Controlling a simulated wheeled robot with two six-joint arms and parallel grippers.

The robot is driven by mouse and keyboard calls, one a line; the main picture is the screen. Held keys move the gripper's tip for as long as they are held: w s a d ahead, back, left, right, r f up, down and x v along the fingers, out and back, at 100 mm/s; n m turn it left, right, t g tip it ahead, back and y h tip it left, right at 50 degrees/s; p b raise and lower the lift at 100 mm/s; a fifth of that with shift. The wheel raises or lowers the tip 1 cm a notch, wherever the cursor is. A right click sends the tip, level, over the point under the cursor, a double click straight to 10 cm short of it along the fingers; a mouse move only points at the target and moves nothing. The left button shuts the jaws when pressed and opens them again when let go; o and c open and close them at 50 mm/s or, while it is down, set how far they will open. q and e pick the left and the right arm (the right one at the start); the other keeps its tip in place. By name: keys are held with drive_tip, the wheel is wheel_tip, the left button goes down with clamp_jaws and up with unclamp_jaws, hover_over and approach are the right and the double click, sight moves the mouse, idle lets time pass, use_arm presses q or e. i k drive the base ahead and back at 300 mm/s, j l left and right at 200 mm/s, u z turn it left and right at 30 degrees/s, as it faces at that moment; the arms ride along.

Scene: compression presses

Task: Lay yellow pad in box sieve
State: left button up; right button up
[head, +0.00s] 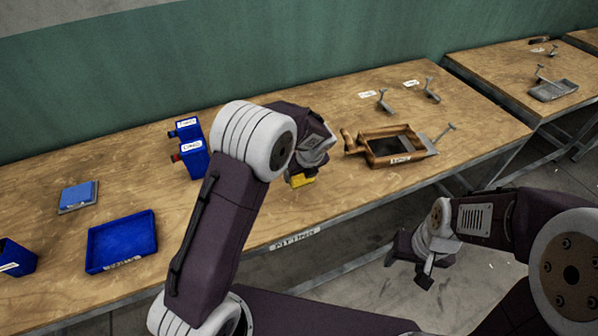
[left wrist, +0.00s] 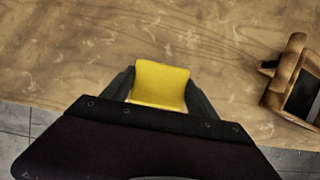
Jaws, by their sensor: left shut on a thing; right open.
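The yellow pad (head: 303,181) shows just below my left gripper (head: 300,176) in the head view. In the left wrist view the yellow pad (left wrist: 160,84) sits between the two dark fingers of my left gripper (left wrist: 160,90), which is shut on it. The pad is above the wooden table, left of the box sieve. The box sieve (head: 364,150) is a wooden frame with a dark inside, a label on its front and a handle at its left. Its corner (left wrist: 284,75) shows at the right of the left wrist view. My right gripper (head: 425,272) is open and empty, off the table's front edge.
A blue tray (head: 122,241), a blue pad on a plate (head: 78,196), and blue bins (head: 192,158) stand on the left half of the table (head: 250,215). Metal tools (head: 384,101) lie behind the sieve. Another table (head: 500,75) stands at the right.

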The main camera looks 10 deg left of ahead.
sight(390, 151)
drive_tip(key=i+l, duration=0.2)
drive_tip(key=l, duration=0.15)
drive_tip(key=i+l, duration=0.15)
drive_tip(key=l, duration=0.15)
drive_tip(key=i+l, duration=0.2)
drive_tip(key=l, duration=0.15)
drive_tip(key=i+l, duration=0.15)
drive_tip(key=l, duration=0.2)
drive_tip(key=i+l, duration=0.2)
drive_tip(key=l, duration=0.15)
drive_tip(key=u, duration=0.05)
